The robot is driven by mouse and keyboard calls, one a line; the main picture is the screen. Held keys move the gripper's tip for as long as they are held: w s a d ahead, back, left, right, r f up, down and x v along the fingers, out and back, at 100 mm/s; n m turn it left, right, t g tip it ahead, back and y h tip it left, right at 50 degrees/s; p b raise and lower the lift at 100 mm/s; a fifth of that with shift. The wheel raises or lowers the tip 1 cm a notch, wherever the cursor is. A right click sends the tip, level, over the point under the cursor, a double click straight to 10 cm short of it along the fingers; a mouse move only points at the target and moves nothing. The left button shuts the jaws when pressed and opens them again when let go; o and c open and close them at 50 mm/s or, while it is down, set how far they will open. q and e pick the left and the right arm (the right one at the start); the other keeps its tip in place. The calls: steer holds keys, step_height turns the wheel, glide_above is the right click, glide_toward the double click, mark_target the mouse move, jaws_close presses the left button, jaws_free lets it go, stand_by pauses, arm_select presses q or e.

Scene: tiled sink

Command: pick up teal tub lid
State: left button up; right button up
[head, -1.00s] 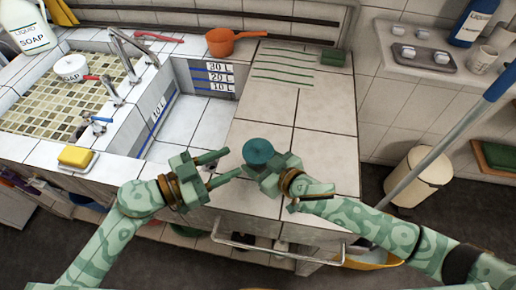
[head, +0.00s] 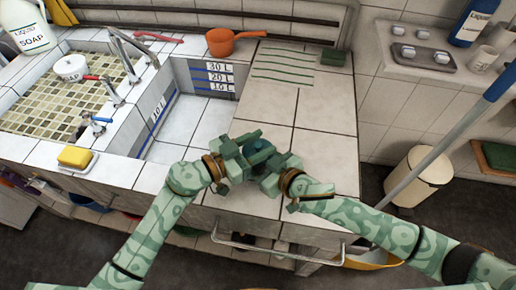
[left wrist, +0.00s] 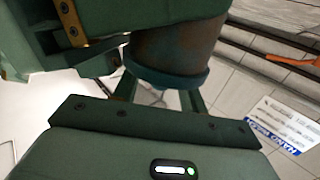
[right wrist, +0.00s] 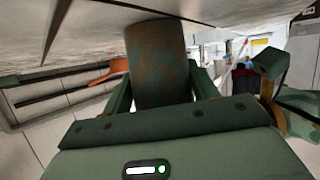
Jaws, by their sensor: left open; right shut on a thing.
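The teal tub lid (head: 258,147) shows as a small round teal top between my two grippers above the near counter, partly hidden by fingers. In the left wrist view the lid (left wrist: 168,80) is a teal band at the end of a brownish, worn tub (left wrist: 178,50). My right gripper (head: 264,162) is shut on the tub, which also fills the space between its fingers in the right wrist view (right wrist: 157,65). My left gripper (head: 250,148) is open, its fingers at the lid, one on each side. I cannot tell whether they touch it.
The tiled counter (head: 310,110) beyond my grippers is clear. The sunken basin (head: 195,120) lies to the left. An orange pot (head: 222,42) and a green sponge (head: 333,56) stand at the back. A yellow sponge (head: 75,157) lies at the left edge.

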mark_target(258, 145)
arm_select(q)
jaws_close()
step_height(258, 145, up, 10)
steer(key=shift+r, duration=0.1)
stand_by(0.5)
arm_select(e)
steer(key=o, duration=1.1)
steer(key=shift+o, duration=0.2)
steer(key=shift+s, duration=0.1)
